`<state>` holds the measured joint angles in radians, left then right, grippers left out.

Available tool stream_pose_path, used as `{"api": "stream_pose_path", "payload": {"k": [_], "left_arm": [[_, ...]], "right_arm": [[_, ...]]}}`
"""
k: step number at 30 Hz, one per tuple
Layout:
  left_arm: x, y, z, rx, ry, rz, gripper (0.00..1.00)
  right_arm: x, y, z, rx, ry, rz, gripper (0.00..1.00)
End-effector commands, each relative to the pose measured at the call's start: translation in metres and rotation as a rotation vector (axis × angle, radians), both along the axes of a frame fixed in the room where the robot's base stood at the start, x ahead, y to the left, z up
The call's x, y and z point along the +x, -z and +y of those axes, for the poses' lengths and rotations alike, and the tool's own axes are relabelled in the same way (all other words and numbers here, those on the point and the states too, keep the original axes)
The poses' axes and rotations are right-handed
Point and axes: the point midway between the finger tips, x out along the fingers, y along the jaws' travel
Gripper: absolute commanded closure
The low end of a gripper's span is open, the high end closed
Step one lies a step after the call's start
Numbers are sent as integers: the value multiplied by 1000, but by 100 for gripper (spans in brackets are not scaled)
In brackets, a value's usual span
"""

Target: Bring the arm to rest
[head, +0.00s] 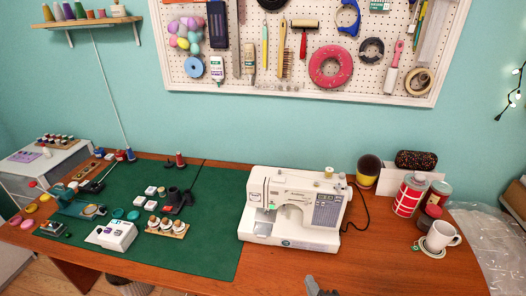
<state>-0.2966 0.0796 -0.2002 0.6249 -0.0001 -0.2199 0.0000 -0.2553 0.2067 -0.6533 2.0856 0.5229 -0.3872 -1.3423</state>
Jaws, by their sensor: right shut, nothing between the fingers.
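My right gripper (316,286) shows only in part at the bottom edge of the head view, just in front of the wooden table (390,262). It is a small grey shape, shut and empty, apart from the things on the table. The rest of my right arm is out of the picture. My left gripper and arm are not in view.
A white sewing machine (265,222) stands mid-table behind my gripper. A green mat (205,255) with several small sewing items covers the left. A white mug (440,237) and red-white can (408,196) stand right. Bare wood lies between machine and mug.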

Motion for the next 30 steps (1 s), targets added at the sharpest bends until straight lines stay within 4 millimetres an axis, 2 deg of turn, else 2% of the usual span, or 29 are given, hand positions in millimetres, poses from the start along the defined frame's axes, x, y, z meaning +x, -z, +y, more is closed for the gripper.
{"api": "stream_pose_path", "payload": {"k": [8,15,21,28,30], "left_arm": [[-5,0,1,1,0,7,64],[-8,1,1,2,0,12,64],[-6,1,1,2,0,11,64],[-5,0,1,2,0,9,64],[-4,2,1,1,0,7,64]], "right_arm": [[-35,29,-25,314,116,357,100],[-91,51,-59,566,361,702,100],[-140,59,-88,688,613,900,100],[-194,59,-120,758,915,1030,100],[-189,79,-119,754,923,1041,100]]}}
